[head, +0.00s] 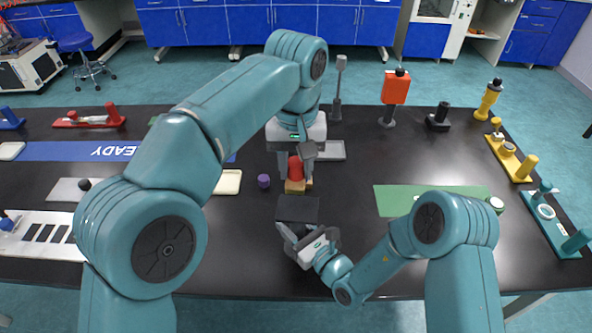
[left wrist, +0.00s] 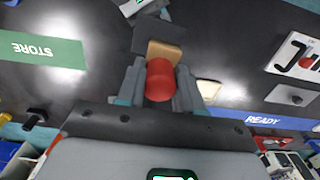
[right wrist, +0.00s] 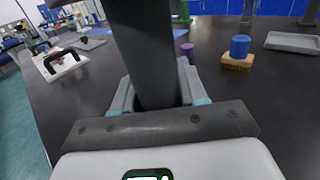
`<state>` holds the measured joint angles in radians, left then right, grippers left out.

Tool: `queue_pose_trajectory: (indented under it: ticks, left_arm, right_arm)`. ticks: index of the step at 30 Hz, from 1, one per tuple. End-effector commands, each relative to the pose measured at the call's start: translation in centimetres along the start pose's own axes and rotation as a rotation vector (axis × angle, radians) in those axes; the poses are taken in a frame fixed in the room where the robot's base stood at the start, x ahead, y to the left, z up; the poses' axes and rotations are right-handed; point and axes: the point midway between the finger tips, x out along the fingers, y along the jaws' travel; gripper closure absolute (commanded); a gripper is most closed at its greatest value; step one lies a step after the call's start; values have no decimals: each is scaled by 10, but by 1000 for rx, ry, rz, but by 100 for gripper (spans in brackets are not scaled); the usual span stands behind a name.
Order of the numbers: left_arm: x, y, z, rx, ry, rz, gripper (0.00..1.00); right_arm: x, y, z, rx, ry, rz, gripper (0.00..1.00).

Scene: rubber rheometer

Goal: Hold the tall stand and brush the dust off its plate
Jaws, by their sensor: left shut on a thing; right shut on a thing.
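My left gripper (head: 296,174) is shut on the red handle of a brush (left wrist: 160,80) with a tan block (left wrist: 164,50) as its head. The tan head is just behind the far edge of the stand's dark square plate (head: 297,208); I cannot tell whether they touch. Dust on the plate cannot be made out. My right gripper (head: 295,237) is shut on the stand's dark upright post (right wrist: 145,55), below the plate. The stand's base is hidden. In the right wrist view a blue cylinder (right wrist: 240,46) sits on a tan block; I cannot match it to the brush.
A purple cylinder (head: 264,181) and a cream tray (head: 229,182) are left of the brush. A grey tray (head: 331,151) lies behind it. A green mat (head: 400,200) is at right, a blue READY strip (head: 80,151) at left.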

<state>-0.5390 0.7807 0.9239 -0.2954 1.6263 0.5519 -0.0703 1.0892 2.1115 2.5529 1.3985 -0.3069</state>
Motion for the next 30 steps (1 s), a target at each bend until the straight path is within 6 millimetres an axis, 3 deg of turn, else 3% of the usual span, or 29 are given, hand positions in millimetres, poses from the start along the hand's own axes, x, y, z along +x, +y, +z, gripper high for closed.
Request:
queue_pose_trajectory:
  ticks: [13,14,16,25,30]
  left_arm:
    - [0,0,0,0,0,0,89]
    - [0,0,0,0,0,0,89]
    - [0,0,0,0,0,0,89]
    - [0,0,0,0,0,0,89]
    - [0,0,0,0,0,0,89]
  right_arm:
    - [0,0,0,0,1,0,100]
    - [0,0,0,0,1,0,51]
    - [0,0,0,0,1,0,29]
    - [-1,0,0,1,1,0,28]
    - [-21,-1,-1,3,4,-2,28]
